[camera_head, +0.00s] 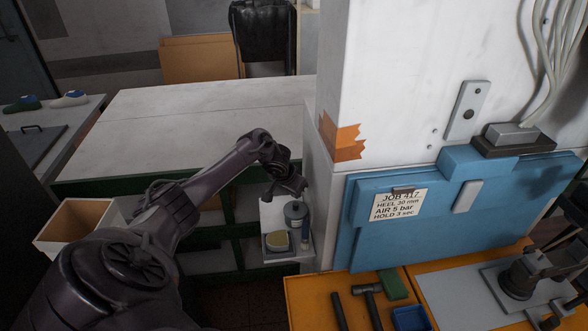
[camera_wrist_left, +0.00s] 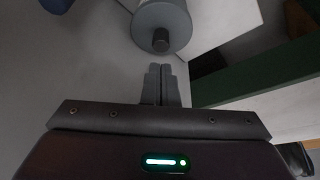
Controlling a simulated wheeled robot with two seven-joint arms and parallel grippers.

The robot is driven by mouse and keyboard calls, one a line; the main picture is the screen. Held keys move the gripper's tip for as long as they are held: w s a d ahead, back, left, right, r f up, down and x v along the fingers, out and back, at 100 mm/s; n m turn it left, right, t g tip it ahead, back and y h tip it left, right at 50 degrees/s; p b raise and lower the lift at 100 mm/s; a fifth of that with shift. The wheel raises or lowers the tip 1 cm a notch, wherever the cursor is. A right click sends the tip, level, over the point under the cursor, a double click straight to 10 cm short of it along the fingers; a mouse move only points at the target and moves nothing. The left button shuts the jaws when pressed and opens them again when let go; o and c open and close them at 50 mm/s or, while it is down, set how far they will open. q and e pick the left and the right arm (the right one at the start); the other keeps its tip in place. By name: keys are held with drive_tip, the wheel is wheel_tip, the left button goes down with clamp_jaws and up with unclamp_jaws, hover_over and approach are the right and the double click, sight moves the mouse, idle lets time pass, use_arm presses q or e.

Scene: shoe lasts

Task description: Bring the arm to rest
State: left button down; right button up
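My left arm reaches in from the left in the head view. Its gripper (camera_head: 291,187) hangs over a small grey shelf (camera_head: 271,212) on the side of the white pillar. In the left wrist view the two fingers of my left gripper (camera_wrist_left: 161,72) are together with nothing visible between them. A grey cylindrical pot with a dark knob (camera_wrist_left: 161,40) is just ahead of the fingertips, apparently apart from them. The same pot (camera_head: 295,214) stands on the shelf in the head view. My right gripper is not identifiable in either view.
The white pillar (camera_head: 400,90) stands close right of the gripper. A blue panel (camera_head: 440,225) with a job card and an orange bench (camera_head: 305,300) with hammers are further right. The white table (camera_head: 190,125) behind is clear.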

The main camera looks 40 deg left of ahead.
use_arm(q)
drive_tip(key=shift+f+b, duration=0.85)
drive_tip(key=shift+f, duration=0.6)
drive_tip(key=shift+r, duration=0.15)
wheel_tip(320, 180, up, 2)
drive_tip(key=p, duration=0.3)
drive_tip(key=shift+r, duration=0.2)
drive_tip(key=shift+r+p, duration=0.8)
drive_tip(key=shift+r, duration=1.4)
